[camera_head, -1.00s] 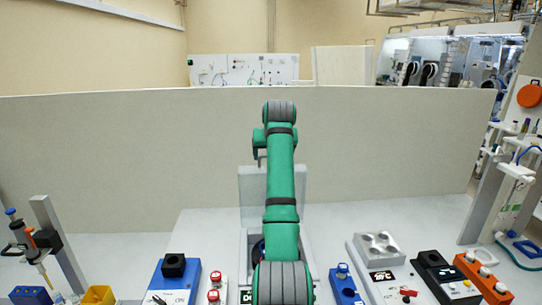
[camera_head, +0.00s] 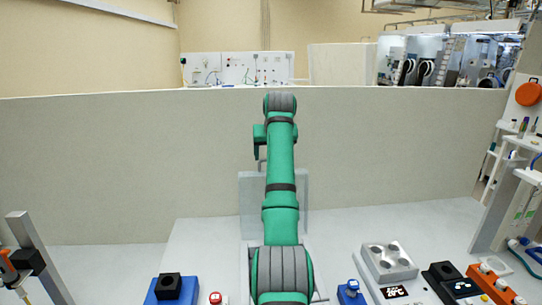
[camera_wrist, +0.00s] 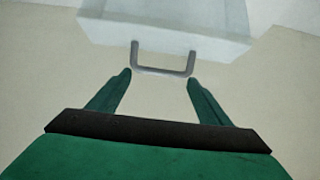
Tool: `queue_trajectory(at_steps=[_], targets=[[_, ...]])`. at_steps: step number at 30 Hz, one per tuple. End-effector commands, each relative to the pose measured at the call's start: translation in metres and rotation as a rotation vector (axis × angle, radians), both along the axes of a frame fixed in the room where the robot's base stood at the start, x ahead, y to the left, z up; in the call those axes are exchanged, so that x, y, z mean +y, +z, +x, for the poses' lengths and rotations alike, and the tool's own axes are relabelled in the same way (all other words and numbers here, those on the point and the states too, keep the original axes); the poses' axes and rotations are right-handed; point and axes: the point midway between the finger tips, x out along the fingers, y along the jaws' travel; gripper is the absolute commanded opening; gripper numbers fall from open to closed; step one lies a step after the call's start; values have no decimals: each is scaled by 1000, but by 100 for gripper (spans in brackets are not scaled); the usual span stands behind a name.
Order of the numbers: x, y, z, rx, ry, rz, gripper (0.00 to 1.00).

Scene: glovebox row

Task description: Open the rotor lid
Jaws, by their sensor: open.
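The rotor lid is a pale grey panel (camera_head: 252,205) standing upright behind my arm in the head view, and its middle is hidden by the arm. In the wrist view a pale slab (camera_wrist: 165,24), seemingly the lid, carries a grey U-shaped handle (camera_wrist: 163,72). My gripper (camera_wrist: 159,78) is open, with its two green fingers near the two ends of the handle. The handle's crossbar lies at about the level of the fingertips; contact cannot be told. The body under the lid is mostly hidden by my arm in the head view.
A tall beige partition (camera_head: 400,150) stands behind the bench. Left of my arm are a blue device (camera_head: 172,290) and a red-topped item (camera_head: 215,298). To the right are a grey block with round wells (camera_head: 389,261), a black device and an orange rack (camera_head: 494,284).

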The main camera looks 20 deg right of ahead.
Motion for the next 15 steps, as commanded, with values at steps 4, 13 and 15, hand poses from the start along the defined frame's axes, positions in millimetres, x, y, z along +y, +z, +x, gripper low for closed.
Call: queue_trajectory(at_steps=[4, 13, 15], targets=[[-5, -6, -3, 14, -8, 2, 0], [1, -9, -1, 19, 1, 5, 65], [3, -9, -1, 19, 3, 5, 82]])
